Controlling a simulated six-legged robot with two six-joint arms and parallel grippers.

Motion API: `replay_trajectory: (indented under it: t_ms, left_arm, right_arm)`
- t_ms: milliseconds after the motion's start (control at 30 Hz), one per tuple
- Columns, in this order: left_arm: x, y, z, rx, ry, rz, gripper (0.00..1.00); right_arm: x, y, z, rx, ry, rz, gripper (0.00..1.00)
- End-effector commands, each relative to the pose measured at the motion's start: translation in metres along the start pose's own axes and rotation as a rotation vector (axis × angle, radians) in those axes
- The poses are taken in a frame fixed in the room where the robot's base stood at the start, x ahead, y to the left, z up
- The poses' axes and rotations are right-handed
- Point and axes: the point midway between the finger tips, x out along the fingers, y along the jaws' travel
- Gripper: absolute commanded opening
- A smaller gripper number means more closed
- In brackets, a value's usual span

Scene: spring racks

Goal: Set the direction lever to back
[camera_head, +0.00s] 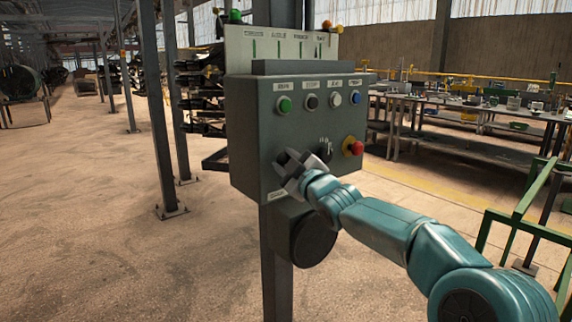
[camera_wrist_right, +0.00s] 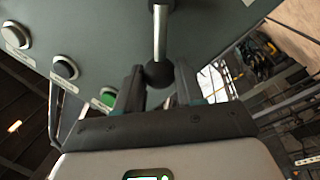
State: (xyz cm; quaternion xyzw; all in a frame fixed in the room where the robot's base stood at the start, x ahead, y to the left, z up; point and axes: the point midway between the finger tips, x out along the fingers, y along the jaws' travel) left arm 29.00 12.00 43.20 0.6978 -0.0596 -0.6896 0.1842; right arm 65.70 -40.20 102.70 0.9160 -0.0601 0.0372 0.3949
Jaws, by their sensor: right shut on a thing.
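The direction lever shows in the right wrist view as a metal rod (camera_wrist_right: 160,32) with a dark ball knob (camera_wrist_right: 159,74) at its end. My right gripper (camera_wrist_right: 158,80) has one finger on each side of the knob and is shut on it. In the head view my right gripper (camera_head: 300,170) is at the lower left of the grey control box's front (camera_head: 250,130) and hides the lever there. Which setting the lever stands at cannot be read. My left gripper is in neither view.
The box carries green (camera_head: 284,104), dark (camera_head: 311,101), white (camera_head: 335,99) and blue (camera_head: 355,99) buttons. A green frame (camera_head: 520,215) stands at the right. Open floor lies left.

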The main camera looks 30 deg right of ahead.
Motion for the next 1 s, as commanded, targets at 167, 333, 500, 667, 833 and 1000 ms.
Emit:
replay_trajectory:
  t_ms: [167,333,500,667,833,1000]
  left_arm:
    - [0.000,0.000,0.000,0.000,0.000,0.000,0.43]
    - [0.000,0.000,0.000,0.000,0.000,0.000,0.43]
    - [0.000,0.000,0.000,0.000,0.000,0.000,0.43]
    - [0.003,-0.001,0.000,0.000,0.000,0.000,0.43]
    - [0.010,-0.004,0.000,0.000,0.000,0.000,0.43]
    - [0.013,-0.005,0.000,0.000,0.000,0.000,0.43]
  right_arm:
    - [0.000,-0.002,0.001,-0.003,-0.003,-0.004,0.00]
    - [0.000,-0.003,0.000,-0.003,-0.002,-0.003,0.62]
    - [0.000,-0.002,-0.001,-0.002,-0.002,-0.002,0.62]
    - [-0.010,-0.002,0.000,-0.001,-0.002,-0.001,0.62]
    - [-0.046,-0.001,0.000,-0.002,-0.002,0.000,0.62]
    - [-0.093,-0.001,0.000,-0.003,-0.003,0.000,0.62]
